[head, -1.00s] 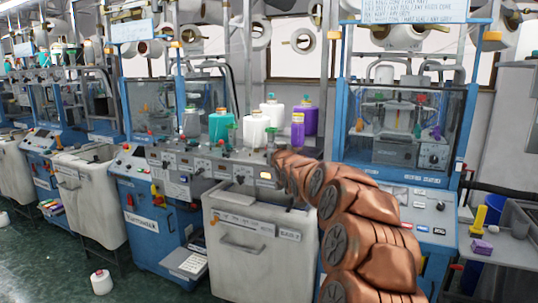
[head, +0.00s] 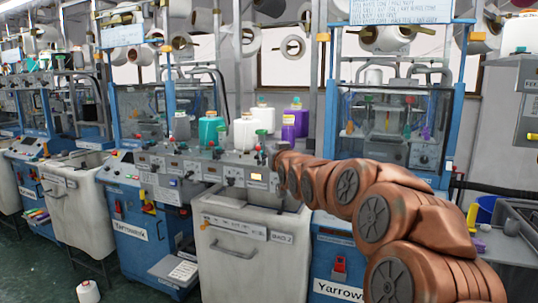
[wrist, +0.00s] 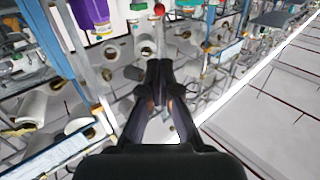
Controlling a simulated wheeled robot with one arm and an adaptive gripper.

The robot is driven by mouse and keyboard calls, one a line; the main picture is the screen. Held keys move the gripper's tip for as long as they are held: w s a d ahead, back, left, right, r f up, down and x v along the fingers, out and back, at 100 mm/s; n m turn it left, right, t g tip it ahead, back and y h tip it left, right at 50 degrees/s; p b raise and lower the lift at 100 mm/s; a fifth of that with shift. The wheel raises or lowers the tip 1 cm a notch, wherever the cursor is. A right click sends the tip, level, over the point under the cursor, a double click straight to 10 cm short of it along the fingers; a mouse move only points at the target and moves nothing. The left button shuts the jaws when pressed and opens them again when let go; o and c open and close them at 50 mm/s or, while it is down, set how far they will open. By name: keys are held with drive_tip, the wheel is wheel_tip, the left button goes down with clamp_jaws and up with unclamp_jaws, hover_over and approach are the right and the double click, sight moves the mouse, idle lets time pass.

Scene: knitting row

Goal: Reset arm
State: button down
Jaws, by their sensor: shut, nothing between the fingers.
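My copper-coloured arm (head: 375,215) reaches from the lower right of the head view toward the control panel of the middle machine. Its far end is near the panel's right side, and my gripper cannot be made out there. In the wrist view my gripper (wrist: 160,66) shows as two dark fingers with their tips together. It is shut and empty. The wrist view is tilted, with yarn cones and machine frames beyond the fingers.
Teal (head: 211,130), white (head: 245,132) and purple (head: 296,120) containers stand on the middle machine's top. A cream bin (head: 240,245) stands below the panel. Blue-framed machines line the row. A white cone (head: 88,291) lies on the green floor (head: 50,270), which is open at lower left.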

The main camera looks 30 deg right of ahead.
drive_tip(key=shift+s, duration=0.3)
idle(0.4)
drive_tip(key=s+a+f+n+g+y, duration=0.25)
drive_tip(key=s+a+f+g, duration=0.65)
drive_tip(key=s+a+f, duration=0.8)
drive_tip(key=s+a+f+g, duration=0.1)
drive_tip(key=s+f+g, duration=0.2)
drive_tip(key=s, duration=0.8)
drive_tip(key=s+a+f+g+p, duration=0.1)
drive_tip(key=s+f, duration=0.4)
drive_tip(key=s, duration=0.7)
drive_tip(key=s+a+f+g, duration=0.3)
drive_tip(key=s+g, duration=0.3)
drive_tip(key=s, duration=0.5)
drive_tip(key=shift+s+f+y, duration=0.3)
drive_tip(key=shift+f+y, duration=0.15)
drive_tip(key=shift+f, duration=0.05)
